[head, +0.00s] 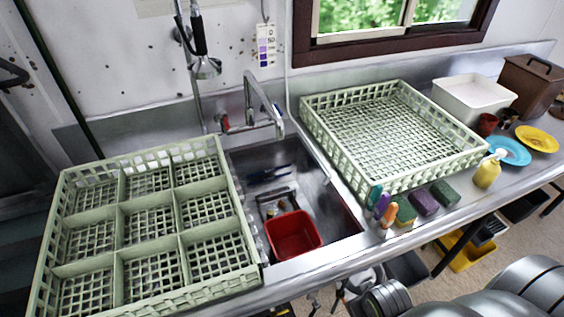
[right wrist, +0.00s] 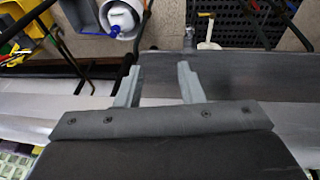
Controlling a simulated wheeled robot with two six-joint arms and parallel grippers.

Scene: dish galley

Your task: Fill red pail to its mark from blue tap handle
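The red pail (head: 293,236) stands upright in the front part of the metal sink (head: 335,205); its mark and any water level cannot be made out. The mixer tap (head: 250,100) rises behind the sink. Its red handle (head: 224,123) is on the left and its blue handle (head: 277,109) is on the right, by the curved spout. No water stream shows. My right gripper (right wrist: 158,84) is open and empty in the right wrist view, its two fingers apart. Neither the pail nor the tap shows in that view. My left gripper is not in view.
A divided green rack (head: 120,207) stands left of the sink, an open green rack (head: 310,120) right of it. Sponges (head: 425,201) and a yellow bottle (head: 487,173) line the front right counter. A spray hose (head: 203,65) hangs above the tap.

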